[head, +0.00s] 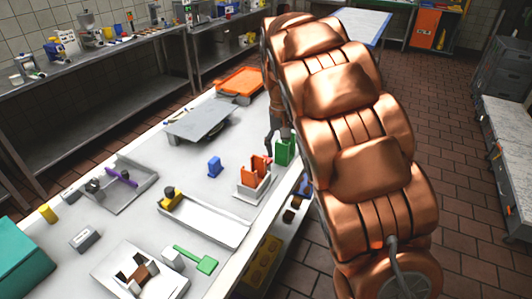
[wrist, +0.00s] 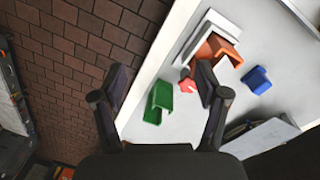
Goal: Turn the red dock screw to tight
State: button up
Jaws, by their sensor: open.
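A small red piece (wrist: 187,86), which looks like the red dock screw, shows in the wrist view beside the right fingertip and near the open side of the orange dock block (wrist: 220,49). I cannot tell its turn. The orange block sits in a pale base (wrist: 204,29); in the head view the orange block (head: 252,168) stands near the table's right edge. My gripper (wrist: 162,80) is open and empty, its fingers apart above the table edge. A green block (wrist: 158,103) lies below and between the fingers in the picture. In the head view my arm hides most of the gripper, and I cannot make out the screw.
A blue block (head: 214,167) stands left of the dock. A grey plate (head: 201,119) and an orange tray (head: 240,82) lie farther back. A white tray with a yellow piece (head: 172,199) and a green paddle (head: 204,264) are nearer. Tiled floor (wrist: 75,45) lies beyond the table edge.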

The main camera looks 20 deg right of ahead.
jog(key=shift+n+y, duration=0.4)
jog(key=w+f, duration=0.1)
jog(key=w, duration=0.3)
jog(key=w+a+f+p, duration=0.1)
jog(key=w+f, duration=0.1)
jog(key=w, duration=0.2)
jog(key=w+f+p, duration=0.1)
jog(key=w, duration=0.4)
jog(key=shift+w+a+f, duration=0.1)
jog(key=shift+a+f, duration=0.1)
jog(key=shift+f, duration=0.1)
jog(key=shift+f+p, duration=1.4)
jog(key=shift+f, duration=2.55)
jog(key=c, duration=1.2)
jog(key=shift+o, duration=0.2)
